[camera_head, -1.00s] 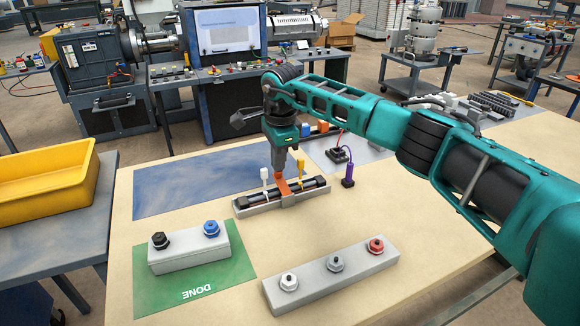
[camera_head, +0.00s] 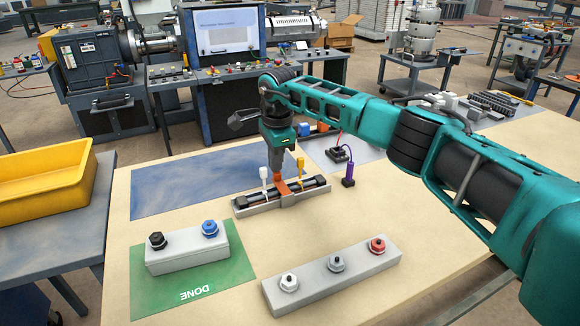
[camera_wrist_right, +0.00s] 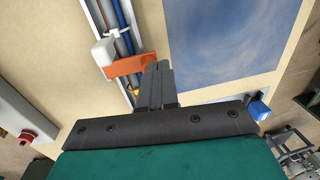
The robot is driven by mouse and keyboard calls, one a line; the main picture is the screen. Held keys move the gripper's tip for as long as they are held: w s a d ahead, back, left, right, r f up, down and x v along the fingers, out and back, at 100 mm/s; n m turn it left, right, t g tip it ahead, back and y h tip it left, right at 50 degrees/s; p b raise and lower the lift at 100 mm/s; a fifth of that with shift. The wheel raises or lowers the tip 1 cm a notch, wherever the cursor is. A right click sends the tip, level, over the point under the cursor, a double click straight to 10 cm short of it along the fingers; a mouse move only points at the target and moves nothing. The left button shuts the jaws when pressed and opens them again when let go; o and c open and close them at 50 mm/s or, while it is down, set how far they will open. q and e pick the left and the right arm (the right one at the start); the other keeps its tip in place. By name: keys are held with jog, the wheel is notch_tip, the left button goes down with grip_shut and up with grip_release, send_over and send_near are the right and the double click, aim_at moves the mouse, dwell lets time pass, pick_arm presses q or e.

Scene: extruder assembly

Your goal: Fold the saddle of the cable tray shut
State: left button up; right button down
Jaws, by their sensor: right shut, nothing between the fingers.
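The grey cable tray (camera_head: 247,209) lies on the table's middle, with dark cables along it. In the right wrist view the tray (camera_wrist_right: 93,12) holds a blue cable and a darker one. The orange saddle (camera_head: 281,188) sits at mid-tray, with a white clip (camera_head: 263,178) and a yellow clip (camera_head: 300,172) nearby. In the wrist view the saddle (camera_wrist_right: 129,65) reaches across the tray towards my fingers. My right gripper (camera_wrist_right: 157,68) is shut and empty, its tips at the saddle's end; contact is unclear. Whether the saddle is latched is hidden. My left gripper is out of view.
A grey block with black and blue knobs (camera_head: 190,254) stands on the green DONE mat (camera_head: 215,280). Another grey block (camera_head: 325,283) carries several knobs at the front. A purple device (camera_head: 348,182) stands right of the tray.

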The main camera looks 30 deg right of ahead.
aim_at(282, 186)
jog(key=shift+s+p, duration=0.35)
jog(key=shift+p, duration=0.15)
jog(key=shift+s+f, duration=0.15)
jog(key=shift+s, duration=0.3)
jog(key=shift+r, duration=0.3)
notch_tip(282, 186, up, 12)
jog(key=s, duration=0.1)
jog(key=shift+s+r, duration=0.2)
jog(key=shift+s, duration=0.15)
jog(key=shift+s+a+f, duration=0.1)
